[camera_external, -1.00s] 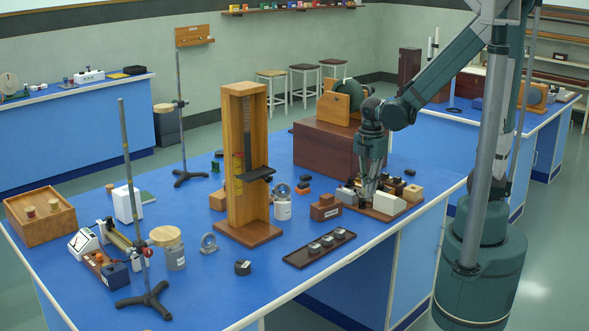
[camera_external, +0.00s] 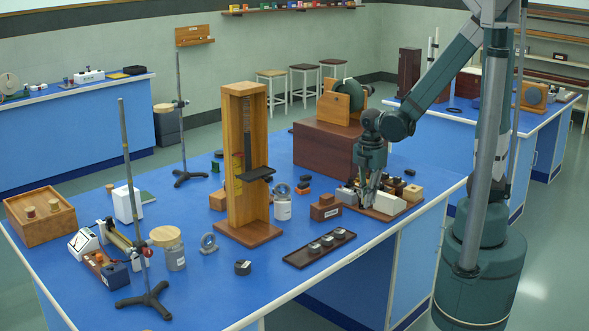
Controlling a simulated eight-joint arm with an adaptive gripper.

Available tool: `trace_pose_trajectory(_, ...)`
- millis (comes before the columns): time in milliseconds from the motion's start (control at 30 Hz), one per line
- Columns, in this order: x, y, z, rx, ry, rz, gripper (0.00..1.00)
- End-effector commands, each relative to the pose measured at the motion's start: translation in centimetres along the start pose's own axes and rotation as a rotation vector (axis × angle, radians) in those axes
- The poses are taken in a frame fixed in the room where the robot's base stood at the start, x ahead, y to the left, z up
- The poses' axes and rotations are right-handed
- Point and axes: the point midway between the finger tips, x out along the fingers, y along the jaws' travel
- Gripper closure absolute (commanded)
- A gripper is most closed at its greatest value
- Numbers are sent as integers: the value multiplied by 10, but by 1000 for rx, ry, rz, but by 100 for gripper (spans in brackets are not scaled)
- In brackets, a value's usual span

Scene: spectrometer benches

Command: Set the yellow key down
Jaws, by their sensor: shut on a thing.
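My gripper (camera_external: 365,205) points down at the left part of a brown board (camera_external: 386,216) near the bench's right edge. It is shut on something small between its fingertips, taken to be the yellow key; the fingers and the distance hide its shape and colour. The fingertips are low, beside a white block (camera_external: 390,204) on the board. I cannot tell whether the held thing touches the board.
A tan block (camera_external: 413,193) and several dark pieces crowd the board. A brown block (camera_external: 324,208) stands to the left, and a dark tray (camera_external: 320,248) lies in front. A large brown box (camera_external: 325,150) stands behind.

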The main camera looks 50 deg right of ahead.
Motion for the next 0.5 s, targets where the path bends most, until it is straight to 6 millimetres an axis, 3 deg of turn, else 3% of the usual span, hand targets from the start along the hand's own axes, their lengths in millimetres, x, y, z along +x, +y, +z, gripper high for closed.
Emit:
trace_pose_trajectory(200, 22, 0, 0, 0, 0, 0, 100)
trace_pose_trajectory(500, 28, 0, 0, 0, 0, 0, 100)
